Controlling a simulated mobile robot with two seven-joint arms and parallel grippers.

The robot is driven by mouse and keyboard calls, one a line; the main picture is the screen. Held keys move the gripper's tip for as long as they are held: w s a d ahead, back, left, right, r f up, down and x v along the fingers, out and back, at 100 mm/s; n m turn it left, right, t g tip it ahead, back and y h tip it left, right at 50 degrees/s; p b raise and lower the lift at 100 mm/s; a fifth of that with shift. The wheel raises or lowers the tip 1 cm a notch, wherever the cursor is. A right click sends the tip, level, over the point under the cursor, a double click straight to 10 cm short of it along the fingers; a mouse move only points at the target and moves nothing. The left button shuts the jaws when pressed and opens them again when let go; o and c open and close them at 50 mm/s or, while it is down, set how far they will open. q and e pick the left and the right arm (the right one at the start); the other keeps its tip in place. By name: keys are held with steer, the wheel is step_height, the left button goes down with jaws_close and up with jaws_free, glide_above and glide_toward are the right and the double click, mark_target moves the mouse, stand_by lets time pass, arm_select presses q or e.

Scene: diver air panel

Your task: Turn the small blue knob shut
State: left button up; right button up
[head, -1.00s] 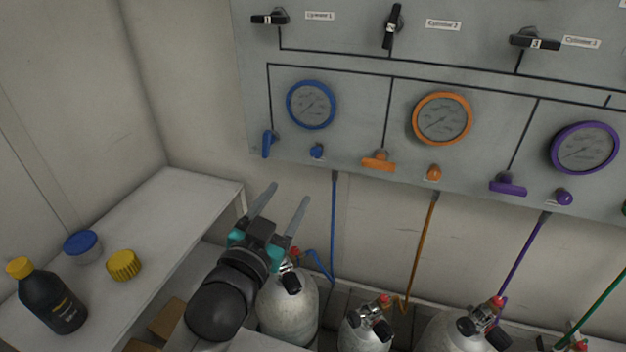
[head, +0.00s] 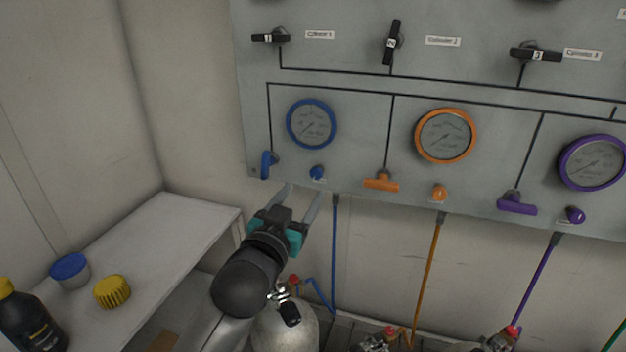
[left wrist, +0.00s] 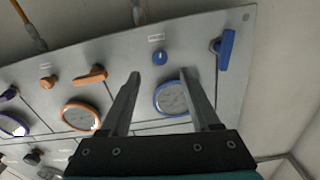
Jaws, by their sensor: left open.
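The small blue knob (head: 317,172) is on the grey panel (head: 350,155), below the blue-rimmed gauge (head: 311,124) and right of the larger blue lever handle (head: 268,165). My left gripper (head: 302,190) is open and empty, its fingers pointing up toward the panel just below the small knob, apart from it. In the left wrist view the small blue knob (left wrist: 160,57) shows beyond and between the two open fingers (left wrist: 160,80), with the blue lever handle (left wrist: 226,48) to its right. My right gripper is not in view.
An orange handle (head: 381,181) and small orange knob (head: 439,193) sit to the right, then a purple handle (head: 517,204) and knob (head: 575,215). A blue hose (head: 334,250) hangs below the panel. A white shelf (head: 150,240) with lidded containers stands at left; gas cylinders stand below.

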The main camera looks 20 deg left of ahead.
mark_target(315, 175)
arm_select(q)
steer(key=w, duration=0.7)
steer(key=shift+w+d+b, duration=0.15)
steer(key=shift+b, duration=0.25)
jaws_close()
